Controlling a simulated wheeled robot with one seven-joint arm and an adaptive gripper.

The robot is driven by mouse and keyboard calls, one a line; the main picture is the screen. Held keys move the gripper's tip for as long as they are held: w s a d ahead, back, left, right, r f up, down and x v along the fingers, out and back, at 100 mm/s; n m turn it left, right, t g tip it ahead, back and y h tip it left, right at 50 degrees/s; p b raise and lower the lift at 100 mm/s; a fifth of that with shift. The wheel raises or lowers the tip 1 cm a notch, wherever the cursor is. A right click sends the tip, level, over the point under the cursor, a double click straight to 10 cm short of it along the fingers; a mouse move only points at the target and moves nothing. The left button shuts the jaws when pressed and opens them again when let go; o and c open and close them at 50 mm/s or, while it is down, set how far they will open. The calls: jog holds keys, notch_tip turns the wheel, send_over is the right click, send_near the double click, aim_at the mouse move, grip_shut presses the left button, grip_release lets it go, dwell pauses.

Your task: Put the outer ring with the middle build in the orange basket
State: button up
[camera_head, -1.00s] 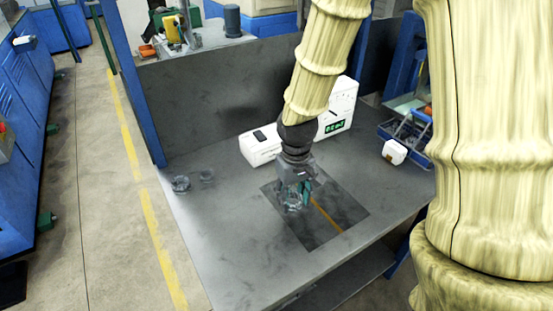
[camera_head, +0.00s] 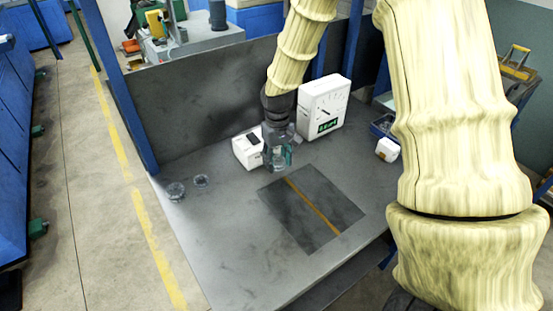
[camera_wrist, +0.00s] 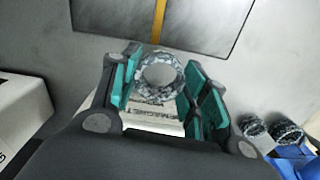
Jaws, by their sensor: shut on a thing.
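My gripper (camera_head: 278,158) is shut on a grey mottled ring (camera_wrist: 160,76), which sits between the teal finger pads in the wrist view. In the head view the gripper is at the white box with the dark top, behind the dark mat; the ring is hard to make out there. Two more rings stand on the table at the left, a larger one (camera_head: 176,191) and a smaller one (camera_head: 200,181). An orange tray-like thing with a yellow handle (camera_head: 515,72) shows at the far right; I cannot tell whether it is the orange basket.
A white gauge box (camera_head: 324,104) with a green display stands behind my gripper, next to the low white box (camera_head: 243,152). The dark mat (camera_head: 300,215) with a yellow line is bare. A small white box (camera_head: 387,149) and a blue basket (camera_head: 381,125) are at right.

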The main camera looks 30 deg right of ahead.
jog(key=shift+w+d+f, duration=0.1)
jog(key=shift+w+d, duration=0.15)
jog(key=shift+w, duration=0.35)
jog(key=shift+w+d, duration=0.25)
jog(key=shift+w, duration=0.35)
jog(key=shift+f+p, duration=0.8)
jog(key=shift+f, duration=0.95)
jog(key=shift+f, duration=0.1)
jog(key=o, duration=1.1)
